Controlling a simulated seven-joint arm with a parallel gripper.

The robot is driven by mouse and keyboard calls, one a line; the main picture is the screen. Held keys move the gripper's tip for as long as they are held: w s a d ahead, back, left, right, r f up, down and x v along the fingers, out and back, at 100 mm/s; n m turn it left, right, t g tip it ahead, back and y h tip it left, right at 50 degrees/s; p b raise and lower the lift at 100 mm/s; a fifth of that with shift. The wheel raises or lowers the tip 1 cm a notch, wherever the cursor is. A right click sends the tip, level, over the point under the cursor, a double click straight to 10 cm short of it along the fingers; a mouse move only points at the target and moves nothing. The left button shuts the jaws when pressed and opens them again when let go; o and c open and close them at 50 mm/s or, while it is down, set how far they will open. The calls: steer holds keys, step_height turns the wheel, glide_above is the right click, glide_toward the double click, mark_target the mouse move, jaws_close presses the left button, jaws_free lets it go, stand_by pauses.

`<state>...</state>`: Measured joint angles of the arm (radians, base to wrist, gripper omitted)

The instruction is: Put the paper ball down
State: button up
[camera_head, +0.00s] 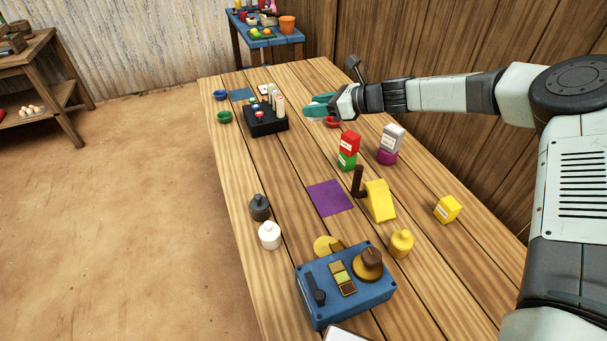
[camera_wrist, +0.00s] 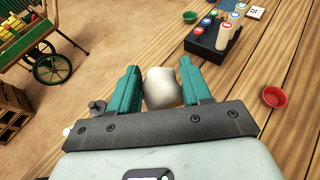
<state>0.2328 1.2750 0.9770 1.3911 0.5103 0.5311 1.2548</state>
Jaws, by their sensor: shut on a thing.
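The paper ball (camera_wrist: 162,88) is off-white and rounded. It sits between the two teal fingers of my gripper (camera_wrist: 160,90) in the wrist view. The fingers are shut on it. In the head view my gripper (camera_head: 318,106) is above the far part of the wooden table (camera_head: 285,185), near the black box and the small red bowl. The ball is mostly hidden there by the fingers. How high it is held is hard to tell.
A black box with pegs (camera_head: 266,120) stands left of my gripper, and a red bowl (camera_head: 332,123) is close below it. Green (camera_head: 224,117) and blue (camera_head: 221,95) bowls lie at the left edge. A purple mat (camera_head: 330,198) lies bare mid-table. Stacked boxes (camera_head: 349,145) stand nearer.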

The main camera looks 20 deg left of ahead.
steer(key=a+f, duration=0.1)
steer(key=f, duration=0.4)
steer(key=s+a+f, duration=0.1)
steer(key=f, duration=0.4)
steer(key=a+f, duration=0.1)
steer(key=f, duration=0.4)
steer(key=shift+s+a+f, duration=0.2)
steer(key=shift+f, duration=2.4)
steer(key=shift+f, duration=0.1)
steer(key=o, duration=1)
